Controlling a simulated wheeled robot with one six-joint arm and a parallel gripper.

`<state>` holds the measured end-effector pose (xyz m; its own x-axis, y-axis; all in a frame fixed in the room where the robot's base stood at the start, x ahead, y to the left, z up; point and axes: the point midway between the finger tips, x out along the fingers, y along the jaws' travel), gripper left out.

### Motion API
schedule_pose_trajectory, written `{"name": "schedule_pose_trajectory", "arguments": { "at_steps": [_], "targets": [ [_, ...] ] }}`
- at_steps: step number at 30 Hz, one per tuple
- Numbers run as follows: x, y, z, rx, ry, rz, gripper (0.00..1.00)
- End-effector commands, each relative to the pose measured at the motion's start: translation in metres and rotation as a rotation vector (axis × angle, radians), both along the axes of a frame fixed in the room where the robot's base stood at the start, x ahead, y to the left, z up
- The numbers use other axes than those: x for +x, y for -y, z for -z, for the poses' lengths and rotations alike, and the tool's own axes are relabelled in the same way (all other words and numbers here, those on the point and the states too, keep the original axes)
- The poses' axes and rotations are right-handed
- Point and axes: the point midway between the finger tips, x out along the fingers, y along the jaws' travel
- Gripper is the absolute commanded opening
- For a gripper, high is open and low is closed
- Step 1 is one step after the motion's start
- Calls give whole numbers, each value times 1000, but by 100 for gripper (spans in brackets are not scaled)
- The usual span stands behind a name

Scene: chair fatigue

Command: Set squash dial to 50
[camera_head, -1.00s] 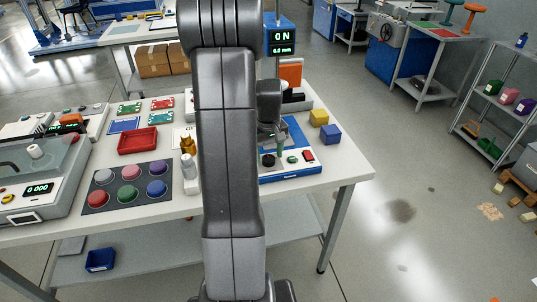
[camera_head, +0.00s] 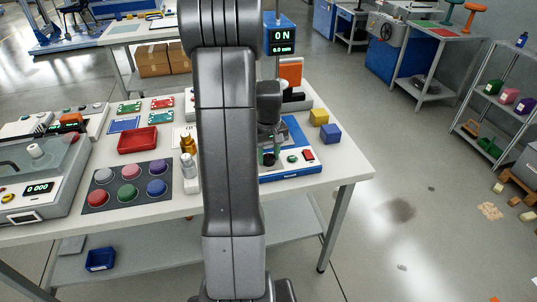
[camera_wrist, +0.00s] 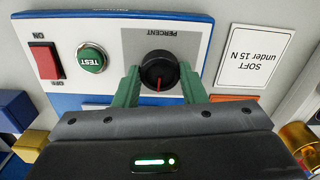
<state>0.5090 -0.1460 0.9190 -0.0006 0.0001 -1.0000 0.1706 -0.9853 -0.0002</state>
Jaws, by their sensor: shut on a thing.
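The dial is a black round knob (camera_wrist: 159,72) with a red pointer line, on a grey plate marked PERCENT in the wrist view. The lettering is upside down there, and the pointer points toward the bottom of the picture. No scale numbers are readable. My gripper's green fingers (camera_wrist: 160,76) are shut on the dial, one on each side. In the head view my gripper (camera_head: 268,155) is over the front left of the blue and white tester (camera_head: 292,175), and it largely hides the dial.
Beside the dial are a green TEST button (camera_wrist: 91,57) and a red ON/OFF switch (camera_wrist: 47,62). A card reading SOFT under 15 N (camera_wrist: 255,57) lies on the other side. The tester's display (camera_head: 281,43) reads ON and 0.0 mm. Bottles (camera_head: 189,165) stand left of my arm.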

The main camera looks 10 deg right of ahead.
Motion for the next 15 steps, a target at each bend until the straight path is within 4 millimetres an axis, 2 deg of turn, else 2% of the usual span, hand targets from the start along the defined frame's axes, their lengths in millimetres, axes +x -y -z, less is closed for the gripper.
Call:
{"name": "schedule_pose_trajectory", "arguments": {
  "at_steps": [15],
  "targets": [
    [1, 1, 0, -1, 3, 419, 15]
  ]
}}
